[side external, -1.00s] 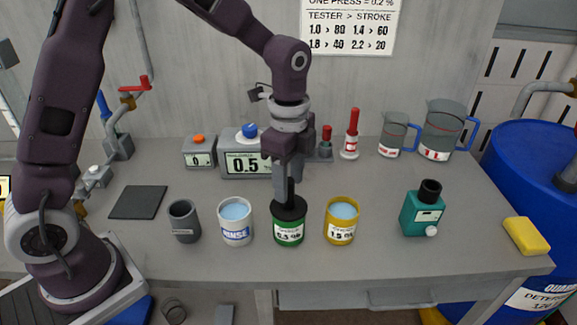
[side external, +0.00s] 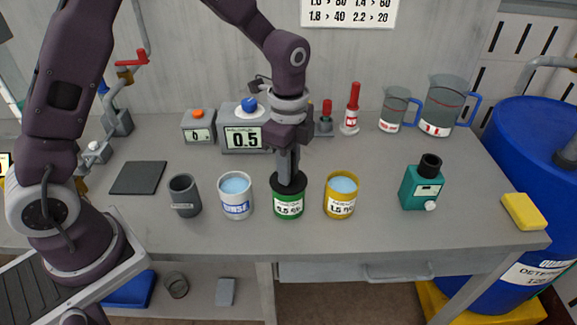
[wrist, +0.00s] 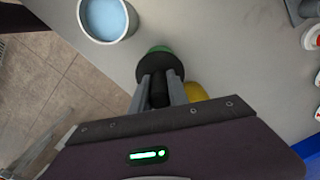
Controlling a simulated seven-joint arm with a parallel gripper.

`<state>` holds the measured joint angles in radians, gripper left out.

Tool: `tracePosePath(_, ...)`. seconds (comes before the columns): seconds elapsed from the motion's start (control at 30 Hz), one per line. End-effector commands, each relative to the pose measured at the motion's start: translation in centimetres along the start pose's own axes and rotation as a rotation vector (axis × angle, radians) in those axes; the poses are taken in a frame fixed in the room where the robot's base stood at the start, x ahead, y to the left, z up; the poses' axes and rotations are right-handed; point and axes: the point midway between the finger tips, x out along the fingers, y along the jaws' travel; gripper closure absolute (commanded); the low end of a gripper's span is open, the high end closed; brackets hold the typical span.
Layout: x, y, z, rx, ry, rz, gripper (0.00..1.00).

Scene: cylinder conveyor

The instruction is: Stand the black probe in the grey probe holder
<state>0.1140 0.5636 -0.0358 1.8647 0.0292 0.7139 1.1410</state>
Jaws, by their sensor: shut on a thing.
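The black probe (side external: 297,186) stands upright in the green cup (side external: 288,197), its wide black disc covering the cup's top. My gripper (side external: 289,180) points down over the cup, with its fingers around the probe's stem just above the disc. In the wrist view the black stem (wrist: 158,92) sits between my two fingers, shut on it. The part inside the cup is hidden. The grey probe holder (side external: 184,196), a dark grey open cup with a small label, stands to the left and looks empty.
A white rinse cup (side external: 236,207) stands between holder and green cup. A yellow cup (side external: 341,207) stands close on the right; both hold blue liquid. A teal bottle (side external: 420,190) is farther right. The meter (side external: 241,139) reading 0.5 is behind. A dark mat (side external: 137,177) lies left.

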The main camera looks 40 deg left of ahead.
Motion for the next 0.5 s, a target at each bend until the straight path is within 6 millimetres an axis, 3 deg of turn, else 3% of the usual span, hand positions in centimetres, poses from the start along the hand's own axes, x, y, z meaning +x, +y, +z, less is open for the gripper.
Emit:
tracePosePath(0.2,-0.2,0.0,0.0,0.0,0.001,-0.001,1.0)
tracePosePath(0.5,-2.1,0.0,0.0,0.0,0.001,-0.002,1.0)
